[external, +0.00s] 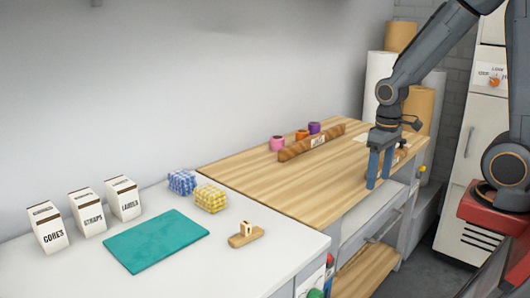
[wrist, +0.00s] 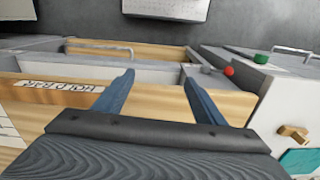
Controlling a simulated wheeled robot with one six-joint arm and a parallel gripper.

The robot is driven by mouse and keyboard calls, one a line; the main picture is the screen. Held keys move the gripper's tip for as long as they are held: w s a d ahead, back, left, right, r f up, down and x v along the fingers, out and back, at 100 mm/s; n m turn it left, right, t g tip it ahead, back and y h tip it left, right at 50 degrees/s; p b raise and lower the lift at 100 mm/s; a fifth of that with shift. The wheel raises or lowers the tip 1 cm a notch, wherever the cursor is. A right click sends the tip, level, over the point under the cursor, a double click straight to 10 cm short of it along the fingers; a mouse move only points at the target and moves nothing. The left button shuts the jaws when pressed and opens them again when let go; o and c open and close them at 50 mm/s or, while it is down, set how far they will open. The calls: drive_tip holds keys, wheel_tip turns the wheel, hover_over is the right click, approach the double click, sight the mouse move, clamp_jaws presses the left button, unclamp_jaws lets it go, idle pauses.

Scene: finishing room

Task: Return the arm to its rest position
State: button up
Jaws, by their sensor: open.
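My gripper (external: 380,182) hangs from my dark grey arm over the front edge of the wooden worktop (external: 262,176), blue fingers pointing down. The fingers are apart with nothing between them. In the wrist view my gripper (wrist: 159,82) also shows open and empty, with the worktop's front edge and drawers beyond the fingertips. My arm is bent, with the forearm sloping down to the wrist. A brown object lies partly hidden behind the gripper.
On the worktop are a long brown roll (external: 300,145) and three cups, one pink (external: 278,143). The white table (external: 285,240) holds a teal mat (external: 156,241), three labelled boxes, two checked bundles and a small wooden block (external: 246,239). A white cabinet (external: 485,130) stands right.

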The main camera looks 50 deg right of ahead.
drive_tip(key=s, duration=0.3)
drive_tip(key=shift+s+a+f, duration=0.1)
drive_tip(key=shift+a+f, duration=0.2)
drive_tip(key=shift+f, duration=0.05)
